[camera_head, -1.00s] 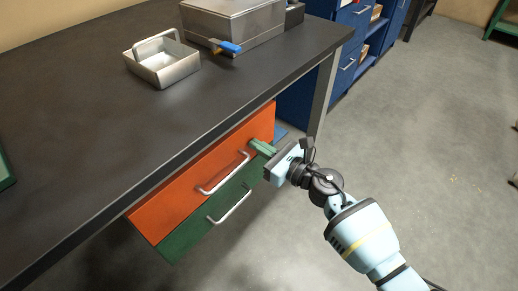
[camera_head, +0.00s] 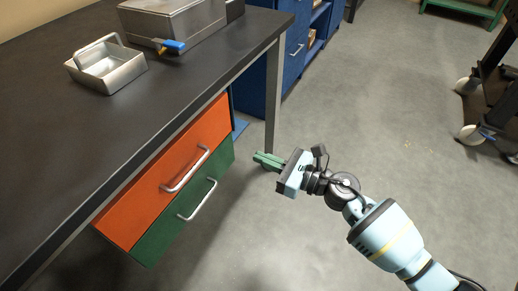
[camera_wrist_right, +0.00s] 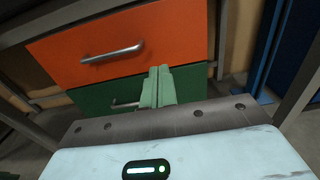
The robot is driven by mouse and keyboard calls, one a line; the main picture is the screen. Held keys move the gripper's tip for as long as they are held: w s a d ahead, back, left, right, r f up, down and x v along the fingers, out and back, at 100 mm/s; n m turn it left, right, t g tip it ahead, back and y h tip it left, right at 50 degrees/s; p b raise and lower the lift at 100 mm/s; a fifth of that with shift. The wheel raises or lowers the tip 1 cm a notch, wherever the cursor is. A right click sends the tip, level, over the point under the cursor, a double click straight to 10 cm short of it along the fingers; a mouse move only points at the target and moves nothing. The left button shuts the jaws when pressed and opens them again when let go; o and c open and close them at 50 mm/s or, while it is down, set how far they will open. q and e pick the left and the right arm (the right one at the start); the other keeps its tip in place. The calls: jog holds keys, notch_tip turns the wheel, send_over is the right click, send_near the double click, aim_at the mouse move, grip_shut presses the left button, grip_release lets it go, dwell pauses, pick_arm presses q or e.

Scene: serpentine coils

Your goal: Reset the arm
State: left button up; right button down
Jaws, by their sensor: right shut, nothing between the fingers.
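My right arm comes in from the lower right of the head view. Its right gripper (camera_head: 266,161) has green fingers held together, with nothing between them. It hangs in free air to the right of the drawers, apart from them. In the right wrist view the closed green fingers (camera_wrist_right: 158,88) point toward the drawer fronts. My left gripper is in neither view.
An orange drawer (camera_head: 150,190) and a green drawer (camera_head: 165,228), both with metal handles, sit under the dark workbench (camera_head: 130,118). A metal basket (camera_head: 112,74) and a metal box (camera_head: 190,22) with a blue-handled lever (camera_head: 172,46) stand on top. A wheeled cart (camera_head: 490,95) stands far right.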

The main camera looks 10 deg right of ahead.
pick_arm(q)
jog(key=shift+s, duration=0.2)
